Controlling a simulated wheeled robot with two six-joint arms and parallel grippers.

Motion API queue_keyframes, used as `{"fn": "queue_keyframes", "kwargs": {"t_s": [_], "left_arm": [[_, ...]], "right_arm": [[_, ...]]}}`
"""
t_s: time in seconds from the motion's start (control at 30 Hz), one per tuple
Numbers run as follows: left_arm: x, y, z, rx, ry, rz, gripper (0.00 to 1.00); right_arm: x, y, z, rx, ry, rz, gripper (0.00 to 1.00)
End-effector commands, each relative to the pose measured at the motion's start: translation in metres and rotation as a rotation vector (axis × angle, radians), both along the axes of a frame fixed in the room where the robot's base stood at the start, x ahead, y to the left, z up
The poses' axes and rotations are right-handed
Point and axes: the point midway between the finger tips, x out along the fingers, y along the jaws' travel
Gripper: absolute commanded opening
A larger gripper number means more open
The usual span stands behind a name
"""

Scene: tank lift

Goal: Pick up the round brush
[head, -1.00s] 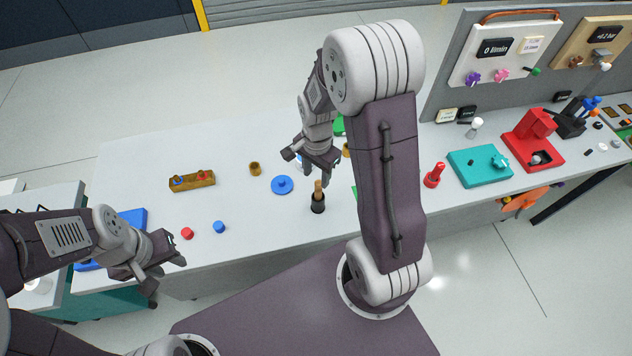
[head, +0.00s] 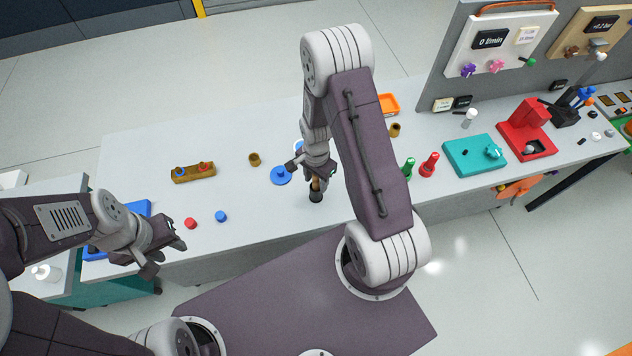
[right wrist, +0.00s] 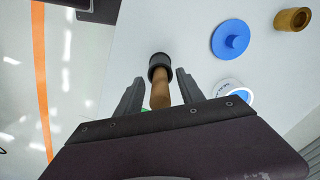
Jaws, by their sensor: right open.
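The round brush (head: 316,196) stands upright near the front edge of the grey table, with its wooden handle up and its dark round part down. My right gripper (head: 311,177) is open and points down over it, around the upper handle. In the right wrist view, the brush's wooden handle (right wrist: 160,90) lies between the two open fingers (right wrist: 159,77), with a gap visible on each side. The dark part shows beyond the fingertips. My left gripper (head: 166,246) is open and empty at the table's front left, away from the brush.
A blue knobbed disc (head: 281,175) lies close to the left of the brush. A brass ring (head: 254,159), a red cap (head: 190,223) and a blue cap (head: 221,216) are further left. Green (head: 409,168) and red (head: 429,164) cone-shaped pieces stand to the right.

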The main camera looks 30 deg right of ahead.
Motion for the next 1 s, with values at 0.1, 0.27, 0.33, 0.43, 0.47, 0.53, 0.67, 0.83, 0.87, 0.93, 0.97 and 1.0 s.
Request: {"fn": "queue_keyframes", "kwargs": {"t_s": [0.1,0.27,0.33,0.43,0.47,0.53,0.67,0.83,0.87,0.93,0.97,1.0], "left_arm": [[0.0,0.0,0.0,0.0,0.0,0.0,0.36],[0.0,0.0,0.0,0.0,0.0,0.0,0.36],[0.0,0.0,0.0,0.0,0.0,0.0,0.36],[0.0,0.0,0.0,0.0,0.0,0.0,0.36],[0.0,0.0,0.0,0.0,0.0,0.0,0.36],[0.0,0.0,0.0,0.0,0.0,0.0,0.36],[0.0,0.0,-0.001,0.0,0.0,0.0,0.36],[0.0,0.0,-0.004,0.0,0.0,0.0,0.36],[0.0,0.0,-0.005,0.0,0.0,0.0,0.36],[0.0,0.0,-0.007,0.0,0.0,0.0,0.36],[0.0,0.0,-0.008,0.0,0.0,0.0,0.36],[0.0,0.0,-0.009,0.0,0.0,0.0,0.36]], "right_arm": [[0.001,0.0,-0.001,0.0,-0.002,0.0,0.45],[0.001,0.0,-0.001,0.0,-0.002,0.0,0.26],[0.0,0.0,-0.001,-0.001,-0.001,0.0,0.06],[0.0,0.0,-0.001,-0.001,-0.001,0.0,0.0],[0.0,0.0,-0.001,-0.001,-0.001,0.0,0.0],[0.0,0.0,-0.001,-0.001,-0.001,0.0,0.0],[0.001,0.0,0.0,0.0,-0.002,0.0,0.0],[0.002,0.0,0.014,-0.001,-0.006,0.0,0.0],[0.002,0.0,0.019,-0.001,-0.007,0.0,0.0],[0.002,0.0,0.031,-0.001,-0.008,0.0,0.0],[0.002,0.0,0.037,-0.001,-0.008,0.0,0.0],[0.002,0.0,0.044,-0.001,-0.007,0.0,0.0]]}}
